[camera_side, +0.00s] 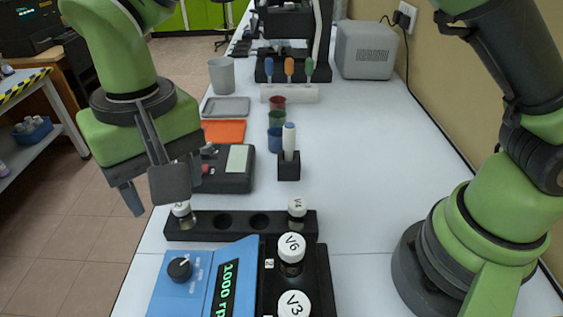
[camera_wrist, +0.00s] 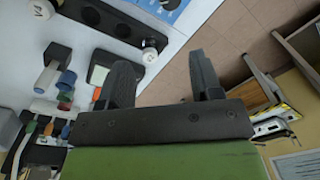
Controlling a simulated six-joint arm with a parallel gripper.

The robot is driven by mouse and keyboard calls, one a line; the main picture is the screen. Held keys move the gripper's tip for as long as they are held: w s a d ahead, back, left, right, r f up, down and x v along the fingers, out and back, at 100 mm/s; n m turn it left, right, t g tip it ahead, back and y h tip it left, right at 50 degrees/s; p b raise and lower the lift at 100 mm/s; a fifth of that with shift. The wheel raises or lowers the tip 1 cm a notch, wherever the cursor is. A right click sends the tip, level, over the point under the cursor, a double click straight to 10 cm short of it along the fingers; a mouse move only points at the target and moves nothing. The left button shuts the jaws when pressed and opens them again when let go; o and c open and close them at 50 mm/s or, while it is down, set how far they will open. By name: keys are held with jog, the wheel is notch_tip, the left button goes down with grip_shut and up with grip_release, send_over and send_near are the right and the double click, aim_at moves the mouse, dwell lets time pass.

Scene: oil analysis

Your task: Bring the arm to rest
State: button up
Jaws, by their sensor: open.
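My gripper (camera_side: 160,195) hangs at the left in the side view, above and close to the left end of a black vial rack (camera_side: 240,227). In the wrist view my gripper (camera_wrist: 163,75) shows two dark fingers spread apart with nothing between them. A white-capped vial (camera_side: 181,209) stands in the rack's left end, partly hidden by my gripper. Another vial, V4 (camera_side: 297,207), stands in the rack's right end. I cannot tell whether a finger touches the left vial.
A blue device (camera_side: 198,275) reading 1000 rpm stands in front, with vials V6 (camera_side: 291,248) and V3 (camera_side: 294,303) in the black block beside it. A black box (camera_side: 228,180), a pen holder (camera_side: 289,170) and coloured cups (camera_side: 276,121) stand behind the rack. The table's right middle is clear.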

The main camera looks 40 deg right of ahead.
jog(key=s+d+r+m+t+y, duration=0.2)
jog(key=s+d+r+t, duration=0.15)
jog(key=d+r, duration=1.1)
jog(key=s+d+f+m+t, duration=0.1)
jog(key=s+d+f+t, duration=0.1)
jog(key=s+d, duration=0.7)
jog(key=shift+s+d+m+t+h, duration=0.35)
jog(key=shift+s+t, duration=0.4)
jog(key=shift+s, duration=0.45)
jog(key=shift+f, duration=0.1)
